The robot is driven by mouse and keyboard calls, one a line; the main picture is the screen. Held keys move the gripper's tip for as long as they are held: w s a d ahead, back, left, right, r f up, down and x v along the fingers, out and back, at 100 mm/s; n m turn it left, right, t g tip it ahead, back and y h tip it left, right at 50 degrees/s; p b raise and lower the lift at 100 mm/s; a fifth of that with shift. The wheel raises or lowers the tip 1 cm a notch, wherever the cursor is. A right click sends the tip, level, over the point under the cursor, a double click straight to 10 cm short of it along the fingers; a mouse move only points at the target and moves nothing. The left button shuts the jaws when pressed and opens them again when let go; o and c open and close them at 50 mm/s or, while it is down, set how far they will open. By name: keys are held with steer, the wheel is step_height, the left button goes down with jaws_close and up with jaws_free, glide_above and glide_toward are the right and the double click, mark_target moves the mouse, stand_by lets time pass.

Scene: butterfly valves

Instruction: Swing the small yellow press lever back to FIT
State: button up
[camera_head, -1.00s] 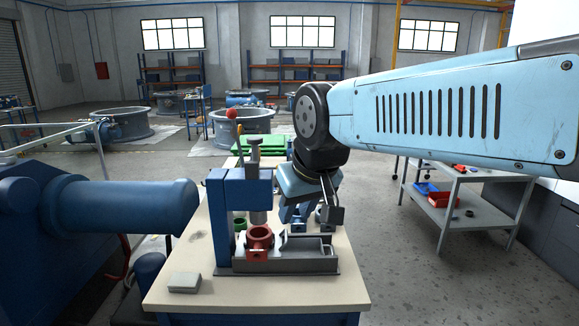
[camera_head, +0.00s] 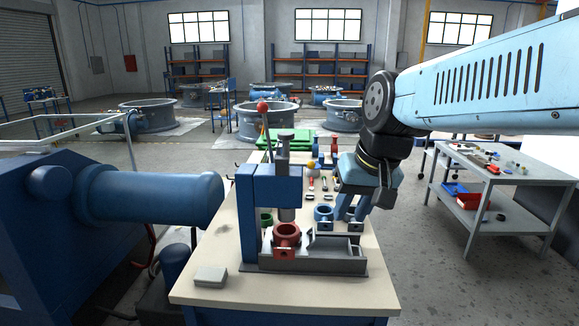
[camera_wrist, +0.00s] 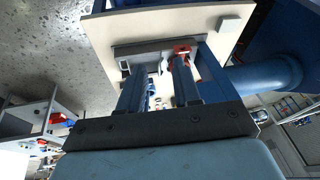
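The blue press (camera_head: 262,215) stands on the bench top, with a red-knobbed handle (camera_head: 264,122) upright at its top. A red ring part (camera_head: 286,238) sits at its base; the ring also shows in the wrist view (camera_wrist: 181,50). A small yellow-orange ball (camera_head: 311,166) shows behind the press; I cannot tell whether it belongs to the yellow lever. No FIT mark is readable. My gripper (camera_head: 350,212) hangs right of the press, over the bench. In the wrist view my gripper (camera_wrist: 158,85) has its two blue fingers apart, nothing seen between them.
A grey rail fixture (camera_head: 335,248) lies right of the red ring, with a blue ring (camera_head: 324,214) behind. A grey block (camera_head: 210,276) is at the bench's front left. A blue cylinder (camera_head: 150,195) blocks the left. A grey trolley (camera_head: 490,200) stands right.

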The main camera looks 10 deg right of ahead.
steer(key=w+a+f+m+g+y, duration=0.2)
steer(key=w+m+g+y, duration=0.1)
steer(key=w+m+y, duration=0.15)
steer(key=m+t+y, duration=0.5)
steer(key=m+y, duration=0.7)
steer(key=m, duration=0.1)
glide_toward(309, 164)
steer(key=shift+h, duration=0.25)
steer(key=x, duration=0.8)
steer(key=w+x, duration=0.1)
steer(key=x, duration=0.4)
steer(key=shift+d+f, duration=0.15)
steer(key=shift+f, duration=0.05)
steer(key=shift+c, duration=0.4)
jaws_close()
steer(key=shift+r, duration=0.1)
